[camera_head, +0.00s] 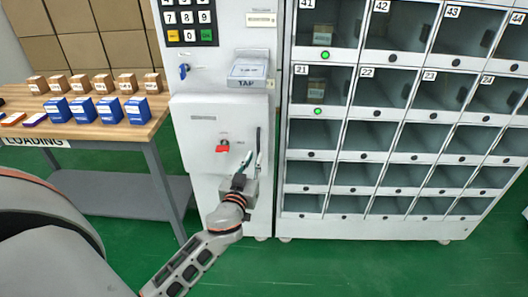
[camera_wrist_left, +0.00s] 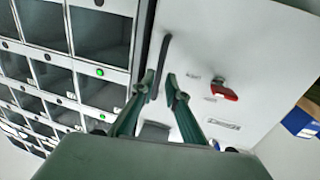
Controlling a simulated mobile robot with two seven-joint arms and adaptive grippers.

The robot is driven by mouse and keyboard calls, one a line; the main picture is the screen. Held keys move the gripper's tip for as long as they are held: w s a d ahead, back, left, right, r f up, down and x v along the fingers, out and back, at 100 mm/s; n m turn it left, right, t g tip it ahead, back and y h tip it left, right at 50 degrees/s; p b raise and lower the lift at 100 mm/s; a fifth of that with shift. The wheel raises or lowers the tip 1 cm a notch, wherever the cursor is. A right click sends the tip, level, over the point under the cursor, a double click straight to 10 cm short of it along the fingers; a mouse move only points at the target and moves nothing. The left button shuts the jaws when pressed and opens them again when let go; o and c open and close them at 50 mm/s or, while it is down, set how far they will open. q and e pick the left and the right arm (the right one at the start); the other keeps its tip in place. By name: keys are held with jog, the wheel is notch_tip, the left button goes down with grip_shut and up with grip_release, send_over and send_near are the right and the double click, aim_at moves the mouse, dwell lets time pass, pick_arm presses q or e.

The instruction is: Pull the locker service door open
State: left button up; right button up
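The white service door (camera_head: 197,125) is on the left column of the locker machine and looks closed. It has a dark upright bar handle (camera_head: 258,141) near its right edge and a red latch (camera_head: 222,147) left of the handle. My left gripper (camera_head: 250,162) is at the lower part of the handle. In the left wrist view, the open fingers (camera_wrist_left: 161,76) are apart, with the handle (camera_wrist_left: 163,60) passing between them, nearer one finger. I cannot tell whether they touch it. The red latch (camera_wrist_left: 224,90) is clear of the fingers. My right gripper is out of view.
Locker compartments (camera_head: 362,130) stand right of the door, with green lights at two of them. A TAP reader (camera_head: 249,75) and keypad (camera_head: 188,18) are above the door. A loading table (camera_head: 112,130) with small boxes is at left. Green floor is clear in front.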

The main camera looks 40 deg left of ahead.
aim_at(258, 152)
pick_arm(q)
jog(key=x, duration=0.5)
jog(key=shift+w, duration=0.1)
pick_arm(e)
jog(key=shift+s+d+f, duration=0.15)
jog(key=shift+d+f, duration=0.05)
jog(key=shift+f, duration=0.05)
pick_arm(q)
grip_shut()
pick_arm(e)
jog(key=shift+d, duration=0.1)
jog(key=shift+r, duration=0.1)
